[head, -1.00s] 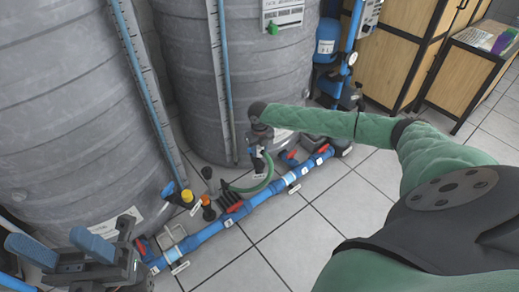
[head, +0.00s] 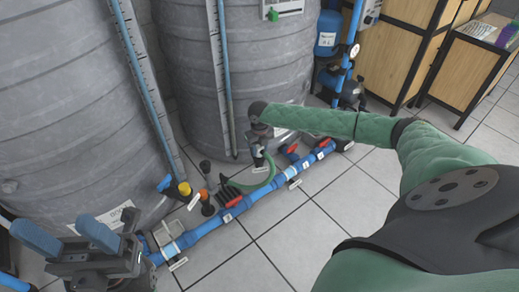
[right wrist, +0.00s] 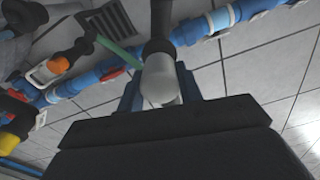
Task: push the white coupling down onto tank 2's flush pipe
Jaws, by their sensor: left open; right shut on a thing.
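The white coupling (right wrist: 160,80) shows in the right wrist view as a short pale cylinder between the blue fingers of my right gripper (right wrist: 160,92), which is shut on it. A dark upright pipe (right wrist: 160,22) meets the coupling's far end in that view; I cannot tell how far the coupling sits on it. In the head view my right gripper (head: 260,148) points down in front of the right grey tank (head: 185,70), and the coupling is too small to make out. My left gripper (head: 68,236) is open and empty at the lower left, its blue fingers wide apart.
A blue pipe run (head: 245,202) with red valve handles crosses the floor close to my right gripper. A green hose (head: 256,187) curves beside it. A left grey tank (head: 60,110) stands behind my left gripper. The tiled floor (head: 310,235) in front is clear.

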